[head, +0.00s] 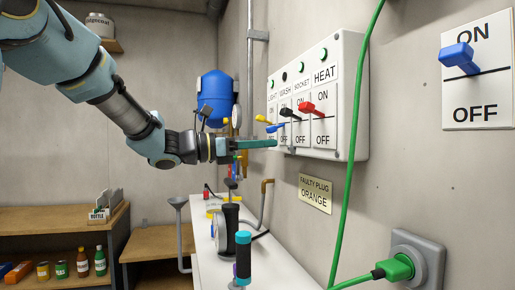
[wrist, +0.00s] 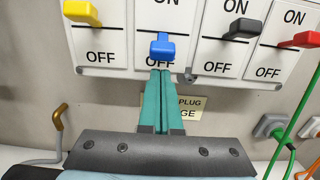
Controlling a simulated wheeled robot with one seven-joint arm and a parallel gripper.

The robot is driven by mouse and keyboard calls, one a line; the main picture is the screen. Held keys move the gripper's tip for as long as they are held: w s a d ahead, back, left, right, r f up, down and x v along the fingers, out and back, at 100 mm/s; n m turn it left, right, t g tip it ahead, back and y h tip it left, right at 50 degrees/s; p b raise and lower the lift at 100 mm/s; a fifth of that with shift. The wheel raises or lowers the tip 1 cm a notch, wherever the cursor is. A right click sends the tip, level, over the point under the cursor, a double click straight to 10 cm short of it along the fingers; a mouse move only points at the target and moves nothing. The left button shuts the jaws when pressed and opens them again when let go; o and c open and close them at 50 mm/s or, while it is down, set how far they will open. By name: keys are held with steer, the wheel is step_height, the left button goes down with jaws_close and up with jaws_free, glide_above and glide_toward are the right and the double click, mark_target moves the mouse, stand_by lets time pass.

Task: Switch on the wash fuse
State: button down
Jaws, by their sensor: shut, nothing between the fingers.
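The fuse box (head: 350,100) hangs on the right wall with a row of levers labelled LIGHT, WASH, SOCKET and HEAT. The wash fuse lever (head: 274,128) is blue and sits lower than its neighbours. In the wrist view the blue lever (wrist: 162,46) tilts down over its OFF label. The lamp above WASH (head: 284,76) is dark; the other lamps are green. My gripper (head: 275,143) has teal fingers, shut and empty. In the wrist view my fingertips (wrist: 160,72) are just below the blue lever; I cannot tell whether they touch it.
The yellow lever (wrist: 82,12) is left of the blue one; the black lever (wrist: 242,28) and red lever (wrist: 303,40) are right, all raised. A white counter (head: 255,262) with several items lies below.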

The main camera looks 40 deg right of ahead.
steer(key=shift+w+a+r, duration=0.1)
steer(key=shift+a+r, duration=0.15)
steer(key=shift+r, duration=0.4)
steer(key=shift+r+p, duration=0.1)
steer(key=shift+p, duration=0.25)
steer(key=shift+r+p, duration=0.15)
steer(key=shift+p, duration=0.15)
steer(key=shift+y+p, duration=0.3)
steer(key=shift+p, duration=0.05)
